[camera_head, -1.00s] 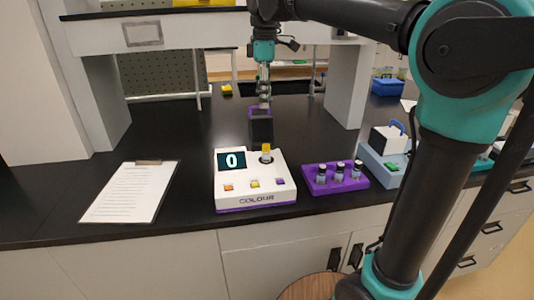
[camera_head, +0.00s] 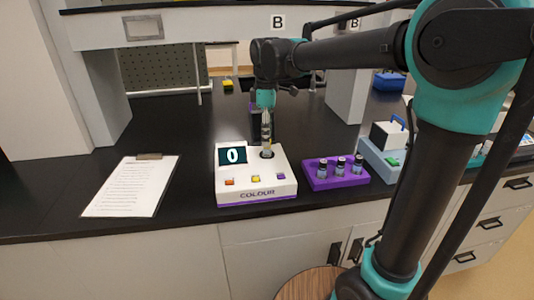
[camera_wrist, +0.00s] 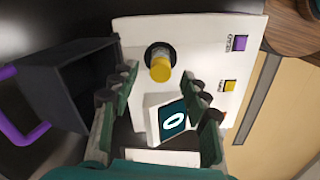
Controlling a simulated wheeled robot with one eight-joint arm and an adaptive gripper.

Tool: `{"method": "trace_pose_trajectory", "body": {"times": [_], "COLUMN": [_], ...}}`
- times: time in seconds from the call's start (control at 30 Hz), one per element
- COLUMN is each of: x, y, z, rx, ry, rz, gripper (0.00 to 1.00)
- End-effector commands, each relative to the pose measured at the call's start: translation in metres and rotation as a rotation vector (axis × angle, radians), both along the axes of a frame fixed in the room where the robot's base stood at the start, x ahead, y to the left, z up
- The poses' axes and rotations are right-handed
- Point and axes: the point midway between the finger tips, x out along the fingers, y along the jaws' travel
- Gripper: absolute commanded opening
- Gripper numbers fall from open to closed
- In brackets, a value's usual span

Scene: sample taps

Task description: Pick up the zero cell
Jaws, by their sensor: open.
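The zero cell (camera_wrist: 160,66), a small vial with a yellow cap, stands in the round black well of the white colour meter (camera_wrist: 195,45). In the head view the meter (camera_head: 230,187) sits near the bench's front edge, its screen reading 0. My gripper (camera_head: 266,140) points down just above the well and partly hides the cell there. In the wrist view my gripper (camera_wrist: 160,78) is open, its two fingers on either side of the cap in the picture. I cannot tell whether they are level with the cap. Nothing is held.
A dark bin with a purple handle (camera_wrist: 65,85) stands close behind the meter. A purple rack (camera_head: 322,183) with three dark-capped vials is to the right, beside a blue-grey tray (camera_head: 372,162) with a white box. A clipboard (camera_head: 132,186) lies left; bench between is clear.

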Motion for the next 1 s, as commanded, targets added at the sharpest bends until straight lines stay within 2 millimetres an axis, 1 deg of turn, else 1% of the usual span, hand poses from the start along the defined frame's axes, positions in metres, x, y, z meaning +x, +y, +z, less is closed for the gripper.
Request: {"method": "trace_pose_trajectory", "body": {"times": [0.03, 0.1, 0.2, 0.3, 0.47, 0.5, 0.83, 1.0], "x": [-0.001, -0.001, 0.000, -0.001, -0.001, -0.001, -0.001, -0.001], "y": [-0.001, -0.001, -0.001, -0.001, -0.001, -0.001, -0.001, -0.001], "z": [-0.008, -0.017, -0.026, -0.030, -0.030, -0.030, -0.030, -0.030], "rx": [0.000, 0.000, 0.000, 0.000, 0.000, 0.000, 0.000, 0.000], "ry": [0.000, 0.000, 0.000, 0.000, 0.000, 0.000, 0.000, 0.000], "rz": [0.000, 0.000, 0.000, 0.000, 0.000, 0.000, 0.000, 0.000], "gripper": [0.46, 0.46, 0.46, 0.46, 0.46, 0.45, 0.04, 0.03]}}
